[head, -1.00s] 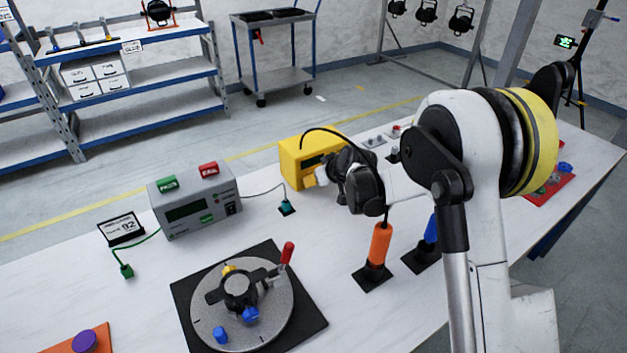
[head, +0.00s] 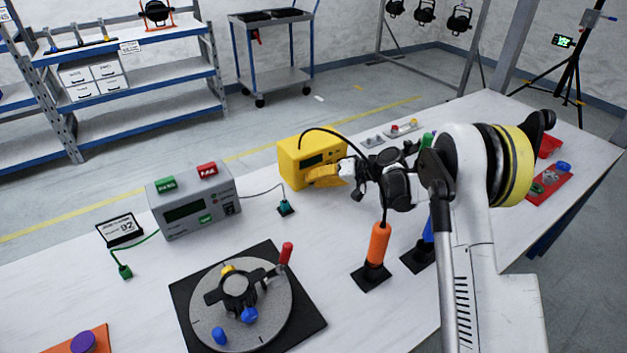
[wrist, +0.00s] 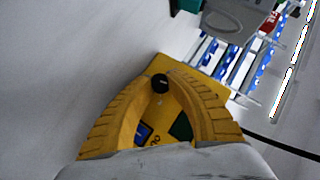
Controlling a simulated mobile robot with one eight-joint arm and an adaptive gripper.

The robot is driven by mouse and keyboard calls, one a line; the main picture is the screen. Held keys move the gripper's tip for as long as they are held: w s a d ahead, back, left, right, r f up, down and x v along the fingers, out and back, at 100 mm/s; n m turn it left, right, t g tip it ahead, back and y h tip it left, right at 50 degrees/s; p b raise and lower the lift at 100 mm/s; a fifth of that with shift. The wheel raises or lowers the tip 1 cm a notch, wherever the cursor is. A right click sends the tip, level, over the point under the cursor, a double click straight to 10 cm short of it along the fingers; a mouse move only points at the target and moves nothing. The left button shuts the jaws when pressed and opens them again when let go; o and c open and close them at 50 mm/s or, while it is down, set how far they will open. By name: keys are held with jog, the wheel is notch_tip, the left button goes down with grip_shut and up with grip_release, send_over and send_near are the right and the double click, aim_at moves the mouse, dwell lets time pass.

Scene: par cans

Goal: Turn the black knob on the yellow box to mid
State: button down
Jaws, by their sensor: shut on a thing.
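The yellow box (head: 291,153) stands on the white workbench, with a dark display on its front. My gripper (head: 318,177) is at the front of the box, and its yellow finger hides the knob in the head view. In the wrist view, the black knob (wrist: 160,84) sits between the tips of my two yellow fingers (wrist: 161,79), which are closed on it. A small pale mark shows on the knob, but its setting is too small to read. A blue patch and a dark panel of the box show between the fingers.
A grey box (head: 192,205) with green and red labels stands left of the yellow box. An orange-handled tool (head: 378,245) stands upright below my wrist. A round fixture (head: 240,300) on a black plate is in front. A black cable arches over my gripper.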

jog(key=shift+m+y, duration=0.5)
jog(key=shift+y, duration=0.3)
jog(key=c, duration=1.3)
grip_release()
jog(key=shift+o, duration=0.2)
